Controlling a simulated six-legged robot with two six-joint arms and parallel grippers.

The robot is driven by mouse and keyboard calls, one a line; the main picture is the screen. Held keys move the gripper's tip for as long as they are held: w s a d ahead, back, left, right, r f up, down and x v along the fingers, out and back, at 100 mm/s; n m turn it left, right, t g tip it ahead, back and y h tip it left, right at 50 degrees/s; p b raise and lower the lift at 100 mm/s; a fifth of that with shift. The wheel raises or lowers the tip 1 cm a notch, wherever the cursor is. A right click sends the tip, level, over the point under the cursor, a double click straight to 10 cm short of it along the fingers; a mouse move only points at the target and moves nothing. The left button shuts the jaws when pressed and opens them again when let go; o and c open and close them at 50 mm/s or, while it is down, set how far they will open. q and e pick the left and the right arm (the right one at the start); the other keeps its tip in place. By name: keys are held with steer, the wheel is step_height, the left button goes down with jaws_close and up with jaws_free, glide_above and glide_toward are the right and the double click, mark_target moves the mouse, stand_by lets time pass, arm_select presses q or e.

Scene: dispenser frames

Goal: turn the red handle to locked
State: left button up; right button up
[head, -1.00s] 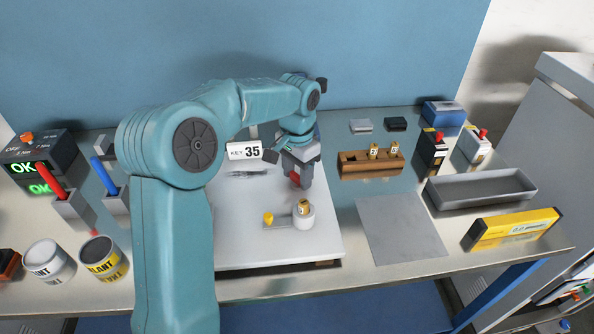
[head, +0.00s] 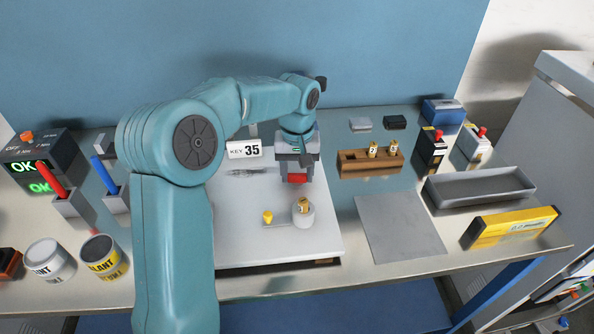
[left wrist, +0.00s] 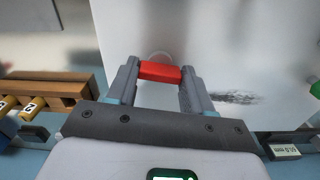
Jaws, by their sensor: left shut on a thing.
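The red handle (head: 298,178) shows just below my left gripper in the head view, over the back right part of the white board (head: 240,215). In the left wrist view the red handle (left wrist: 160,72) lies crosswise between the two fingers of my left gripper (left wrist: 160,76), touching both. My left gripper (head: 297,174) is shut on it. A pale round shape shows behind the handle in the wrist view. The handle's base and any lock marks are hidden. My right gripper is in neither view.
A KEY 35 sign (head: 244,149) stands behind the board. A white cylinder (head: 303,215) with a yellow-banded piece and a small yellow piece (head: 267,216) sit at the front. A brown wooden block (head: 370,163) and a grey tray (head: 480,187) are to the right.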

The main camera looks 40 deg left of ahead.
mark_target(297, 174)
arm_select(q)
steer(key=shift+w+a+r+n, duration=0.1)
steer(key=shift+n, duration=0.3)
steer(key=o, duration=1)
steer(key=shift+o, duration=0.2)
step_height(297, 174, up, 16)
steer(key=p, duration=0.2)
